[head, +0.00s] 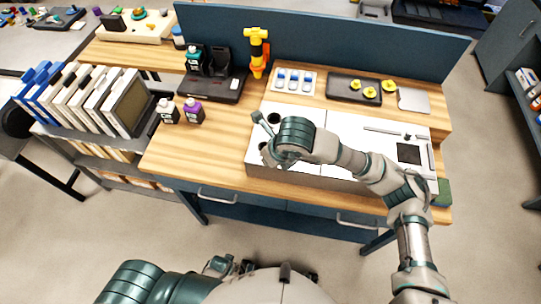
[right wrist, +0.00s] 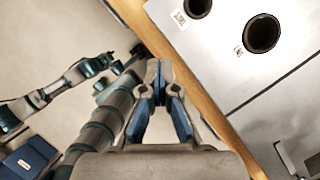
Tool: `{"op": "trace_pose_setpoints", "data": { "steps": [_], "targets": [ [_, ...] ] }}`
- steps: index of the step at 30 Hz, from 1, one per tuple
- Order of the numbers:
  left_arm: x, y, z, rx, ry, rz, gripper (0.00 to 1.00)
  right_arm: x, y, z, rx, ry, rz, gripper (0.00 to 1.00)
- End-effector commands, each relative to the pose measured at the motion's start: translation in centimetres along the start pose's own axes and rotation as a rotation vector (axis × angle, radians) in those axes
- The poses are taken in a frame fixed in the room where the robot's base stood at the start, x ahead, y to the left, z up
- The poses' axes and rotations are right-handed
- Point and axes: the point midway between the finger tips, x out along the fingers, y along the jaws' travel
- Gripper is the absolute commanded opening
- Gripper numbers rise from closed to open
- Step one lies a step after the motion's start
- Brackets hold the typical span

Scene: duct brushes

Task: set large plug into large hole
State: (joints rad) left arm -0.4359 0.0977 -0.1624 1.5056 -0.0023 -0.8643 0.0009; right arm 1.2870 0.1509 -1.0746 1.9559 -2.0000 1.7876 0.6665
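My right arm reaches over the worktop from the right, and its wrist blocks part of the white panel (head: 305,112). In the right wrist view my right gripper (right wrist: 160,72) has its blue-padded fingers together at the tips, with nothing visible between them. It shows over the floor beside the panel's front edge. The large hole (right wrist: 262,33) is a dark round opening, empty and apart from the gripper; it also shows in the head view (head: 272,118). A smaller hole (right wrist: 197,8) lies beside it. I cannot make out the large plug. My left gripper (head: 222,266) is low, in front of the bench.
A yellow-orange tool (head: 257,50) stands behind the panel. Open floor lies in front of the bench.

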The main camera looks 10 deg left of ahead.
Motion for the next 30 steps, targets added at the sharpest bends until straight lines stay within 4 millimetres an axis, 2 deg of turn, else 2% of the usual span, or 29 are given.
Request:
{"op": "trace_pose_setpoints", "data": {
  "steps": [30],
  "targets": [
    [0.1, -0.1, 0.0, 0.000, 0.000, 0.000, 0.40, 0.2, 3.5, 0.5, -0.003, 0.001, 0.000, 0.00]
  ]
}}
